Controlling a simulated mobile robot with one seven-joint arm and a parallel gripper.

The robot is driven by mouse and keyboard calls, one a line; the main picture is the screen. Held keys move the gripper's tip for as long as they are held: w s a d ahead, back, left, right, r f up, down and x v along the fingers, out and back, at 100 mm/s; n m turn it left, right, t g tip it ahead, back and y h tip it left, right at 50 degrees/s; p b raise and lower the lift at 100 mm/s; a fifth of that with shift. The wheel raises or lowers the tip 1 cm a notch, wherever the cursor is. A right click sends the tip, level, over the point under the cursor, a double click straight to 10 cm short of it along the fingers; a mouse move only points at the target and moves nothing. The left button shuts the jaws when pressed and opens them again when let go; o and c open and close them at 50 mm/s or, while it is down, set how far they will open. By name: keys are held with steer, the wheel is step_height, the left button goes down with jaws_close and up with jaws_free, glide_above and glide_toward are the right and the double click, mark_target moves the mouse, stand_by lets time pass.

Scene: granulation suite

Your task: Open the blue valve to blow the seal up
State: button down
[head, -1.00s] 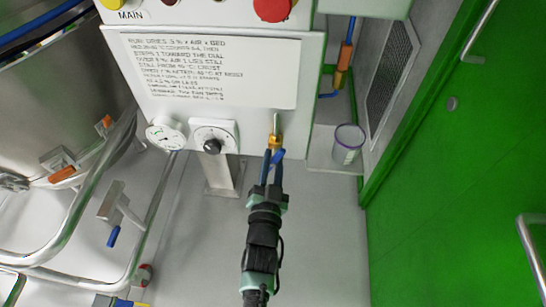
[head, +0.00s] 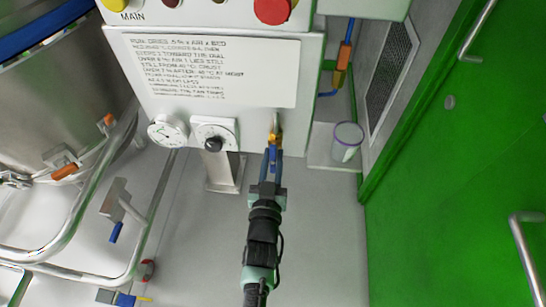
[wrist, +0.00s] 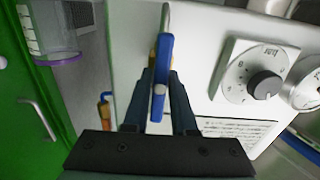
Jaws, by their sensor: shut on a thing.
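The blue valve handle (wrist: 161,72) is a narrow lever with a round grey pivot, on a small brass valve (head: 275,136) at the lower right of the white panel. In the wrist view the lever points along the picture's height, roughly in line with the metal pipe (wrist: 166,14) above it. My gripper (head: 272,158) is at the valve from below. Its fingers (wrist: 161,80) are shut on the blue handle, one on each side. The fingers and lever hide part of the brass body.
A black-knobbed dial (head: 213,143) and a round gauge (head: 167,132) sit left of the valve. A clear cup (head: 347,142) stands on a ledge to the right, near a green door (head: 460,170). Steel pipes with orange-handled (head: 65,172) and blue-handled valves are at left.

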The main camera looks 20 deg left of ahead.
steer(key=shift+f, duration=0.1)
steer(key=c, duration=0.7)
jaws_free()
steer(key=shift+s, duration=0.15)
steer(key=p+v, duration=0.1)
steer(key=v, duration=1.1)
steer(key=shift+s+d, duration=0.15)
steer(key=shift+s, duration=0.2)
steer(key=shift+w+r, duration=0.1)
steer(key=shift+r, duration=0.1)
